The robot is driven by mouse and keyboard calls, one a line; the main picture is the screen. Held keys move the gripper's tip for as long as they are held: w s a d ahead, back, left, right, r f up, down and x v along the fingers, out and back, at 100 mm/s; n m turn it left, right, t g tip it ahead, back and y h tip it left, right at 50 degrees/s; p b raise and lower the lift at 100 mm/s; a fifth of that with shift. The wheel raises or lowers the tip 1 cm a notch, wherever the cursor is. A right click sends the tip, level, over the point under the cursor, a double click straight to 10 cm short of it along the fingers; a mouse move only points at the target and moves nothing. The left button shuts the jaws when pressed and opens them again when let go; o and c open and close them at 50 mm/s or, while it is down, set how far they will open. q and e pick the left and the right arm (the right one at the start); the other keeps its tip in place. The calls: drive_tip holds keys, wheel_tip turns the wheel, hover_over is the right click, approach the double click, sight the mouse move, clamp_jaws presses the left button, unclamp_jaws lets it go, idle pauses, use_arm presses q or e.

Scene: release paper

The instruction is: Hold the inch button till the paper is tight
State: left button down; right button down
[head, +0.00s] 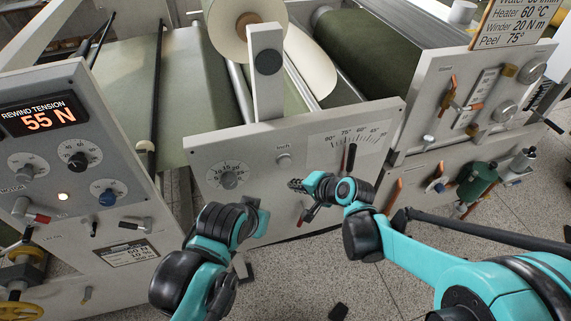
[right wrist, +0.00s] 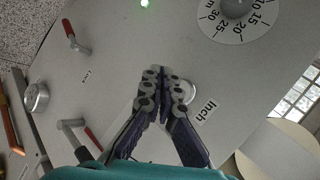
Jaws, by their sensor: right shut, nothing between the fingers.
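The inch button (head: 284,158) is a small round pale button on the middle grey panel, below its label. In the right wrist view the button (right wrist: 191,92) is partly hidden behind my right gripper (right wrist: 164,74). That gripper is shut and empty, its fingertips beside and in front of the button; I cannot tell whether they touch it. In the head view my right gripper (head: 294,185) is just below the button. My left gripper (head: 259,204) is low before the panel, its jaws unclear. The white paper (head: 312,66) runs down from the roll (head: 222,35); its tightness is unclear.
A rewind tension display (head: 42,118) reads 55 N on the left panel. A dial (head: 229,178) and an angle scale (head: 352,140) flank the button. Red-handled levers (right wrist: 76,40) and a green light (right wrist: 144,3) show on the panel. Speckled floor (head: 300,275) lies below.

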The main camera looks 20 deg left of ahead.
sight(284, 167)
drive_tip(key=shift+w+a, duration=0.75)
drive_tip(key=shift+w, duration=0.35)
drive_tip(key=shift+w+a, duration=0.7)
drive_tip(key=shift+w, duration=0.35)
drive_tip(key=shift+w, duration=0.1)
drive_tip(key=shift+w+a+b, duration=0.25)
drive_tip(key=shift+b, duration=0.05)
drive_tip(key=shift+w+a, duration=0.25)
drive_tip(key=shift+w, duration=0.2)
idle(2.2)
drive_tip(key=shift+s, duration=0.1)
idle(1.0)
drive_tip(key=shift+s+d, duration=0.5)
drive_tip(key=shift+s, duration=0.2)
drive_tip(key=shift+s+d, duration=0.7)
drive_tip(key=shift+s, duration=0.35)
drive_tip(key=shift+s+d, duration=0.7)
drive_tip(key=shift+s, duration=0.35)
